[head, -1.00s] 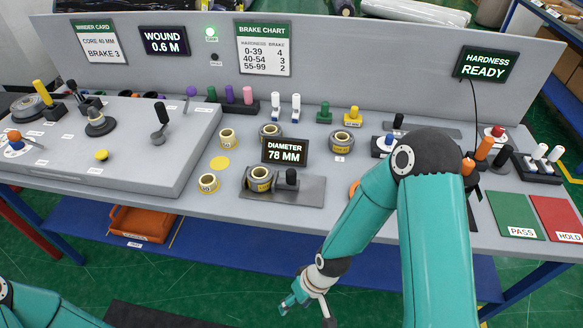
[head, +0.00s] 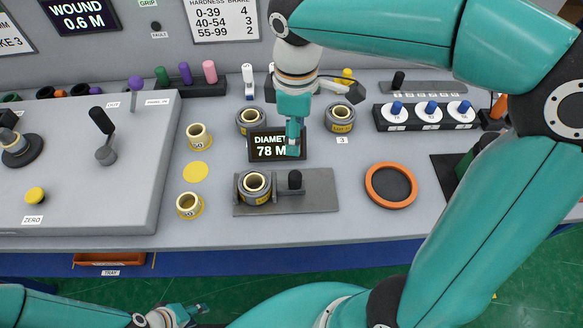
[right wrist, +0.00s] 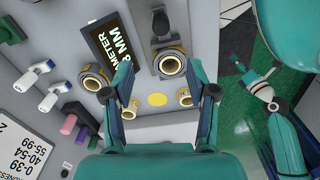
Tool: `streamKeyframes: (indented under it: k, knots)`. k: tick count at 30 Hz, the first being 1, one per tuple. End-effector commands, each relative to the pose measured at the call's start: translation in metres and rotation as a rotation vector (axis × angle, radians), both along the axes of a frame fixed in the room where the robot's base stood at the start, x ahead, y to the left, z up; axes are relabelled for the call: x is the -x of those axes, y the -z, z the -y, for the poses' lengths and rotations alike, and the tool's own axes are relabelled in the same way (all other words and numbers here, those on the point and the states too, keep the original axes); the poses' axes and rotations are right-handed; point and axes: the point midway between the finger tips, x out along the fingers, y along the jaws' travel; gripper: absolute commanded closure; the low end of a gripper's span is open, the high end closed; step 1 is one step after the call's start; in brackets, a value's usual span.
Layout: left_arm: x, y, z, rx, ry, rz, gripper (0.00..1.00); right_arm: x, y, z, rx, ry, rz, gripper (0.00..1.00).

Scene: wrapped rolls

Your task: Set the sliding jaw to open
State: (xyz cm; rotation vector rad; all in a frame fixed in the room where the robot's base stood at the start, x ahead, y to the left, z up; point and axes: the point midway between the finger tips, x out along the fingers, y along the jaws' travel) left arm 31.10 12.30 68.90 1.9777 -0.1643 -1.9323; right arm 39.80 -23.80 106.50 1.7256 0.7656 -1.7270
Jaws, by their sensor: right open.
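The gauge is a flat grey plate (head: 320,200) on the bench, with a black-knobbed sliding jaw (head: 295,182) near its middle. A grey roll with a yellow core (head: 256,188) sits at the plate's left, beside the jaw. In the right wrist view the jaw's knob (right wrist: 160,20) and the roll (right wrist: 171,64) show at the top. My right gripper (head: 293,148) hangs above the gauge, in front of the diameter display, touching nothing that I can make out. Its fingers (right wrist: 167,85) are apart and empty. My left gripper (head: 187,311) is low in front of the bench, its opening unclear.
The diameter display (head: 265,147) reads 78 MM and stands just behind the gauge. Other rolls (head: 199,137) stand around it. An orange ring (head: 391,185) lies to the right. A raised console (head: 70,190) with levers fills the left. Bare bench lies between gauge and ring.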

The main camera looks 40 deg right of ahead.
Motion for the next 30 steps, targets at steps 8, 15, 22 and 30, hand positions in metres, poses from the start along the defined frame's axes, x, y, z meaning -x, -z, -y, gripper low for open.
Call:
streamKeyframes:
  k: [8, 15, 22, 30]
  knots:
    - [0.000, 0.002, 0.000, 0.000, 0.000, 0.000, 0.60, 0.003, 0.052, 0.003, 0.000, 0.009, -0.009, 0.42]
    - [0.000, 0.003, 0.000, 0.000, 0.000, 0.000, 0.60, 0.004, 0.105, 0.003, -0.001, 0.011, -0.009, 0.42]
    - [0.000, 0.004, 0.000, 0.000, 0.000, 0.000, 0.60, 0.003, 0.143, 0.003, -0.001, 0.012, -0.007, 0.42]
    - [0.000, 0.004, 0.000, 0.000, 0.000, 0.000, 0.60, 0.003, 0.158, 0.004, -0.002, 0.013, -0.002, 0.42]
